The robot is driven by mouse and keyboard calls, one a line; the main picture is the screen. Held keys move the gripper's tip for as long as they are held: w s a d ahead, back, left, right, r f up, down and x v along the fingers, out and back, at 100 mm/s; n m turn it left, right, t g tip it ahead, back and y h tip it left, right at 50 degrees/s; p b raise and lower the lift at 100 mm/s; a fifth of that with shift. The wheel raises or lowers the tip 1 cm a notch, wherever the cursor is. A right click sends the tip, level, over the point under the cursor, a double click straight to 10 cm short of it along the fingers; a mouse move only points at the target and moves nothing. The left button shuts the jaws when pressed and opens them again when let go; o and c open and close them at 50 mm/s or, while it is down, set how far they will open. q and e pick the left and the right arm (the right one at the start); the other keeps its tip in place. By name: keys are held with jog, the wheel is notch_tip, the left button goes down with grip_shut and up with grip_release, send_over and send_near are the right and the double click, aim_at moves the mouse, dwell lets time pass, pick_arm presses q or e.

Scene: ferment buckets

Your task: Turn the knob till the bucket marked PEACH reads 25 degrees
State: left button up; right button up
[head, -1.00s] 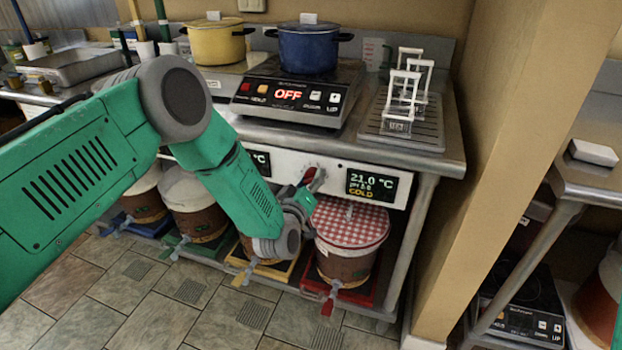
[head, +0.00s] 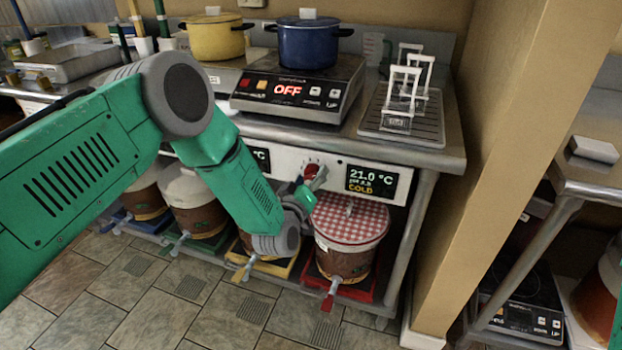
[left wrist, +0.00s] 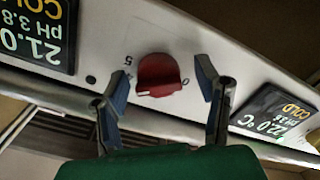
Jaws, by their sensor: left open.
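A red knob (head: 311,171) sits on the white front panel under the counter. It also shows in the left wrist view (left wrist: 158,76), between dial marks 5 and 0. My left gripper (head: 313,184) is at the knob; in the left wrist view its open fingers (left wrist: 160,85) stand on either side of it, with gaps visible. The display (head: 371,181) right of the knob reads 21.0 °C and COLD. Below it stands a bucket (head: 345,262) with a red checked cover; I cannot read a PEACH mark. My right gripper is not in view.
A second display (left wrist: 278,116) reads 22.0 °C, COLD; my arm partly hides it in the head view. More buckets (head: 196,208) stand on the low shelf. A hotplate (head: 298,92) reading OFF with a blue pot (head: 308,48) is above. A wall post (head: 500,150) bounds the right.

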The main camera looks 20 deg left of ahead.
pick_arm(q)
jog(key=s, duration=1.2)
jog(key=shift+a, duration=0.2)
jog(key=shift+f, duration=0.15)
jog(key=s+a+f+m+g+h, duration=0.15)
jog(key=s+f+m+g, duration=0.35)
jog(key=s+f+g, duration=0.8)
jog(key=s+a+f+m+g+y, duration=0.1)
jog(key=s+a+g, duration=0.1)
jog(key=s, duration=0.9)
jog(key=s+a+f+m+g+y, duration=0.1)
jog(key=s+a, duration=0.3)
jog(key=s, duration=0.7)
jog(key=shift+a+f+g, duration=0.3)
jog(key=shift+f+g, duration=0.2)
jog(key=shift+g, duration=0.2)
dwell(2.2)
